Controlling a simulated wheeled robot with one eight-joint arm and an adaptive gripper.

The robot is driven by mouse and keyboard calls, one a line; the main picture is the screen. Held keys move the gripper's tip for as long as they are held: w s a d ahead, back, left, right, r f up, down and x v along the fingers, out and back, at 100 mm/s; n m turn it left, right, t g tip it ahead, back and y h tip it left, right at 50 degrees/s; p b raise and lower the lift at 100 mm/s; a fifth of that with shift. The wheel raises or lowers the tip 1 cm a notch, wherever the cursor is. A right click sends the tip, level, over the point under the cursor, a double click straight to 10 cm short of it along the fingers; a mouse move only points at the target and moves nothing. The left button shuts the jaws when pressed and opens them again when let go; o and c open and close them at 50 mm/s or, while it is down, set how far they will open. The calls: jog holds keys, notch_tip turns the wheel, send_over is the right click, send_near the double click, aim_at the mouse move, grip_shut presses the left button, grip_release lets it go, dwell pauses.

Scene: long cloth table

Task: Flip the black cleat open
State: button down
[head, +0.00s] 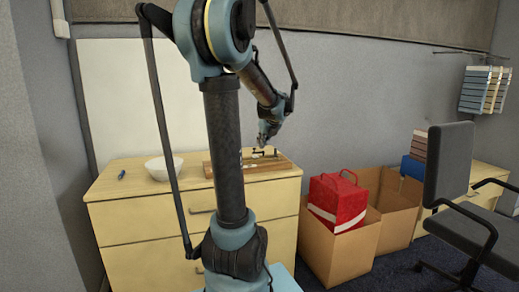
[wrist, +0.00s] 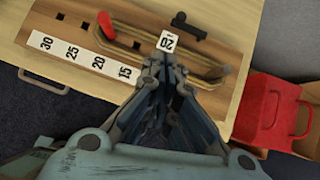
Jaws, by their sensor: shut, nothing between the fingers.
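The black cleat (wrist: 187,27) is a small dark piece with a bar, on the wooden board (wrist: 228,28) at the top of the wrist view. In the head view the board (head: 281,166) lies on the dresser, and small dark fittings on it are too small to tell apart. My gripper (wrist: 163,62) is shut and empty, its fingertips just below a white number tag (wrist: 166,41) and short of the cleat in the picture. In the head view my gripper (head: 264,138) points down over the board. I cannot tell whether the fingertips touch anything.
The board also bears a red handle (wrist: 106,25), a tan loop (wrist: 205,77) and a white numbered strip (wrist: 72,52). A white bowl (head: 160,168) and a blue pen (head: 121,175) are on the dresser (head: 125,215). A red bag (head: 338,200) sits in a cardboard box right of it.

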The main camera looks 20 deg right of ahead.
jog(key=shift+a+v, duration=0.15)
jog(key=shift+v, duration=0.6)
jog(key=shift+a+v, duration=0.15)
jog(key=shift+v, duration=0.6)
